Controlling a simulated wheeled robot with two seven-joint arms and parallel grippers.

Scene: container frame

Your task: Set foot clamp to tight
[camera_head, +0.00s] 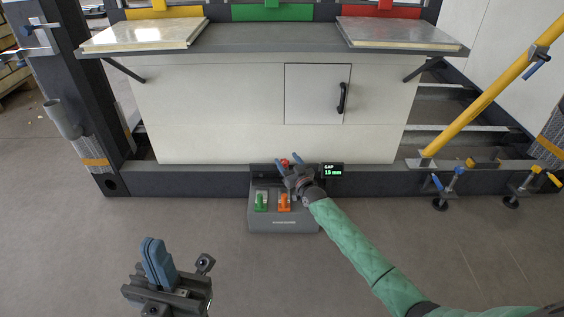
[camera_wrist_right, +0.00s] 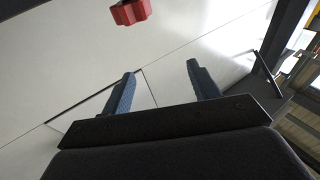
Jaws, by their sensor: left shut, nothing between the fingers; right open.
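A grey floor box (camera_head: 284,223) sits against the frame's bottom beam. It carries a green lever (camera_head: 261,202) and an orange lever (camera_head: 284,202). A small black display (camera_head: 332,170) behind it shows green text, which seems to read 15 mm. A red knob (camera_head: 284,162) shows at the back of the box. A red part (camera_wrist_right: 131,12), seemingly that knob, is at the top of the right wrist view. My right gripper (camera_head: 289,163) is open above the box, its fingers apart and empty (camera_wrist_right: 160,75). My left gripper (camera_head: 153,248) is shut and empty at lower left, away from the box.
The white panel (camera_head: 220,100) with a small black-handled door (camera_head: 318,93) stands behind the box. A grey shelf (camera_head: 270,38) overhangs it. A yellow brace (camera_head: 490,95) and blue-handled clamps (camera_head: 447,188) are at right. The floor (camera_head: 60,240) at left is clear.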

